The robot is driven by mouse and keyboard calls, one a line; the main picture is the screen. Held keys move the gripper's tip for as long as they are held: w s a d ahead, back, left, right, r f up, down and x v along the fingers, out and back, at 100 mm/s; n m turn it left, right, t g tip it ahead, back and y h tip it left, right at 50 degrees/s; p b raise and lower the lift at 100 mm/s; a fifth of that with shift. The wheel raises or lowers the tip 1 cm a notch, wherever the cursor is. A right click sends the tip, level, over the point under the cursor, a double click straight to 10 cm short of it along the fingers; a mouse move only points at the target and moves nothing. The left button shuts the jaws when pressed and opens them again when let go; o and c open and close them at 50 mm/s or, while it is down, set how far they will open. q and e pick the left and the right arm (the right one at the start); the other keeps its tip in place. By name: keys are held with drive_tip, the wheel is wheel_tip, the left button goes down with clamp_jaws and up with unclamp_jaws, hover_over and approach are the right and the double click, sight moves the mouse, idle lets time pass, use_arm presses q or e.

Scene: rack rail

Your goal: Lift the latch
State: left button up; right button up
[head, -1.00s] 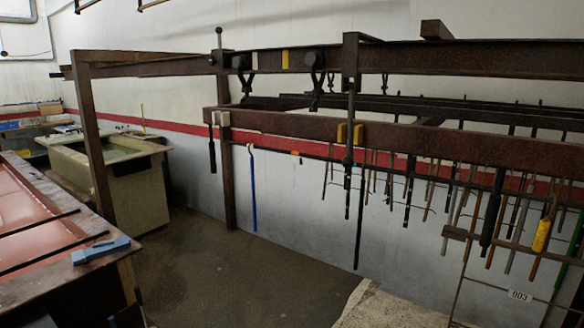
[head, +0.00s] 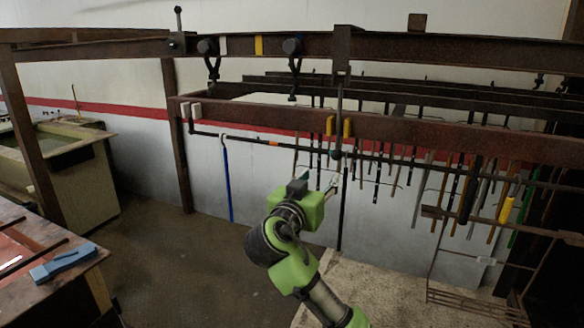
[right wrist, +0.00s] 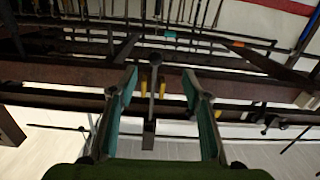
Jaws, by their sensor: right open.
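A dark upright bar with a ball end (head: 338,152) hangs from the upper rail between two yellow blocks; it looks like the latch, though I cannot be sure. In the right wrist view its ball end (right wrist: 155,59) and rod show between my fingers. My right gripper (head: 336,182) is open and empty, just below the ball end in the head view. In the right wrist view my right gripper (right wrist: 161,74) has its fingers spread on both sides of the rod; I cannot tell the depth gap. My left gripper is not in view.
The rusty lower rail (head: 430,129) crosses in front of the wall. Several thin rods and tools (head: 460,190) hang at right. A blue tool (head: 62,262) lies on the bench at left. The floor at middle left (head: 160,255) is clear.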

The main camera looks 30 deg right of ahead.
sight(335, 158)
drive_tip(key=shift+m, duration=0.3)
drive_tip(key=w+d, duration=0.1)
drive_tip(key=d, duration=0.1)
drive_tip(key=w+d+r, duration=0.1)
drive_tip(key=d, duration=0.1)
drive_tip(key=w+d+p, duration=0.1)
drive_tip(key=w, duration=0.1)
drive_tip(key=shift+w+d+r, duration=0.1)
drive_tip(key=shift+d+r, duration=0.25)
drive_tip(key=shift+d, duration=0.05)
drive_tip(key=b+x, duration=0.2)
drive_tip(key=x, duration=0.3)
drive_tip(key=shift+f, duration=0.1)
drive_tip(key=shift+x, duration=0.85)
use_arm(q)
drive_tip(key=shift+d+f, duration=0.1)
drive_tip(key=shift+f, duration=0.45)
use_arm(e)
drive_tip(key=c, duration=1)
